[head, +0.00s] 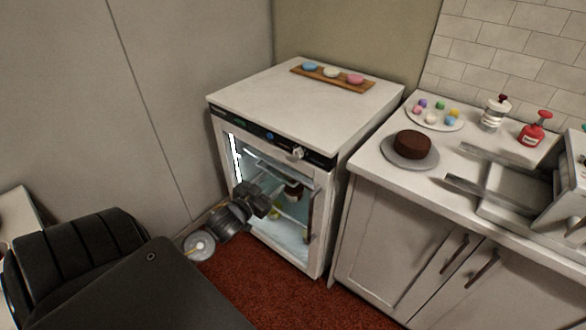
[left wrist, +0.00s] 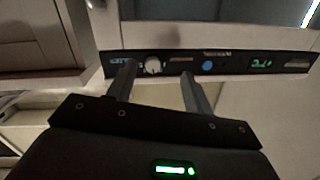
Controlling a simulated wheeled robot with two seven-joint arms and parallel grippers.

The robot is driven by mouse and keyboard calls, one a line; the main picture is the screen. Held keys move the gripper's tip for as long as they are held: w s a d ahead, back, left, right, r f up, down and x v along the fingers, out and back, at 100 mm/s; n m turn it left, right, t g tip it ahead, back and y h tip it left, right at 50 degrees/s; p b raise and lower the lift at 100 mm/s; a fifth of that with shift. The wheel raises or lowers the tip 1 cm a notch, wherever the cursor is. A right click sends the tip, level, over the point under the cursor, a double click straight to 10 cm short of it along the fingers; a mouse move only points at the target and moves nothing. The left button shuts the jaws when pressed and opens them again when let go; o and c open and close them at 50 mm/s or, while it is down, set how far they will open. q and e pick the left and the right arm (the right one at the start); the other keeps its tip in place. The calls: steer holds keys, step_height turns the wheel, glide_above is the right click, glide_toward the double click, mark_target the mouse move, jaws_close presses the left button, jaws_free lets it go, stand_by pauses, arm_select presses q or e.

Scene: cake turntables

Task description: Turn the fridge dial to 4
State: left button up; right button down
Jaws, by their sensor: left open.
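The white fridge (head: 285,105) has a dark control strip (head: 262,133) along its upper front. The pale round dial (head: 298,153) sits near the right end of that strip. My left gripper (head: 262,200) is dark and in front of the fridge's glass door, lower than the dial. In the left wrist view my left gripper (left wrist: 158,74) is open with nothing between its fingers. The dial (left wrist: 153,66) shows beyond the fingertips, between them in the picture and closer to the left finger; I see no contact. The dial's number marks are too small to read. My right gripper is not in view.
A wooden board (head: 333,77) with coloured macarons lies on the fridge. The counter (head: 372,160) at right holds a chocolate cake (head: 412,144), a plate of sweets, a red dispenser (head: 535,130) and grey metal items. A green display (left wrist: 262,64) is on the strip. Red carpet (head: 245,275) lies below.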

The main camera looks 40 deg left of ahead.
mark_target(296, 155)
arm_select(q)
steer(key=shift+t, duration=0.5)
steer(key=w+r, duration=0.1)
steer(key=w, duration=0.2)
steer(key=w+r, duration=0.1)
steer(key=w, duration=0.2)
steer(key=w+r, duration=0.1)
steer(key=w, duration=0.2)
steer(key=shift+w+d+r, duration=0.15)
steer(key=shift+w+r, duration=0.1)
steer(key=shift+r, duration=0.05)
steer(key=shift+w+h, duration=0.4)
steer(key=shift+w, duration=0.35)
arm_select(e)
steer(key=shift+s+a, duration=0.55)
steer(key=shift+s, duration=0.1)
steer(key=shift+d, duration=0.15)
